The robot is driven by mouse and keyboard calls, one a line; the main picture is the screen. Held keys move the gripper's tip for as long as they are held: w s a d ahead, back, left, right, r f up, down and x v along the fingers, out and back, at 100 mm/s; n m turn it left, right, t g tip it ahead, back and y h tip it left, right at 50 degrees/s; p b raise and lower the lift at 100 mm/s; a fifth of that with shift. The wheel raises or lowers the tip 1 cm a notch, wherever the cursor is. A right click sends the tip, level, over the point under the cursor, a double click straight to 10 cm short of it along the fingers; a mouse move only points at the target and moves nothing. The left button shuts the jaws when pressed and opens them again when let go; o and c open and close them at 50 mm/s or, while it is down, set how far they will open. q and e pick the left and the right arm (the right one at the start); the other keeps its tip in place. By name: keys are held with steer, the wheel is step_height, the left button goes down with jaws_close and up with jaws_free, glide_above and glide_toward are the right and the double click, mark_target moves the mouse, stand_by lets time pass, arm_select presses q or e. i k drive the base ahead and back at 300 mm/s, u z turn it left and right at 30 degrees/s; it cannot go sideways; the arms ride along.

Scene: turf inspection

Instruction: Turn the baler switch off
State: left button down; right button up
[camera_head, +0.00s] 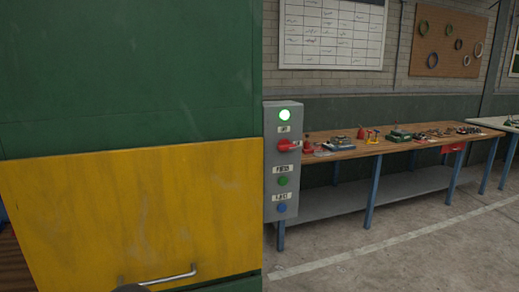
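The baler's grey control box (269,190) is mounted at the right edge of the green and yellow baler (130,215). The red switch (288,146) sits in the upper part of the box, its handle lying roughly level and pointing right. A round lamp (285,115) above it glows pale green. Below are a green button (282,181) and a blue button (282,208); the small labels are hard to read. Neither of my grippers can be made out in the head view. A small dark shape at the bottom edge near the baler's handle is too cut off to identify.
A metal handle (158,279) is on the yellow panel. Right of the box stands a workbench (345,151) with blue legs, a lower shelf and several tools. The concrete floor (420,255) in front is clear, with a pale painted line.

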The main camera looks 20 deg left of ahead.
mark_target(284, 145)
steer(key=z, duration=0.05)
steer(key=i, duration=1)
steer(key=u, duration=0.1)
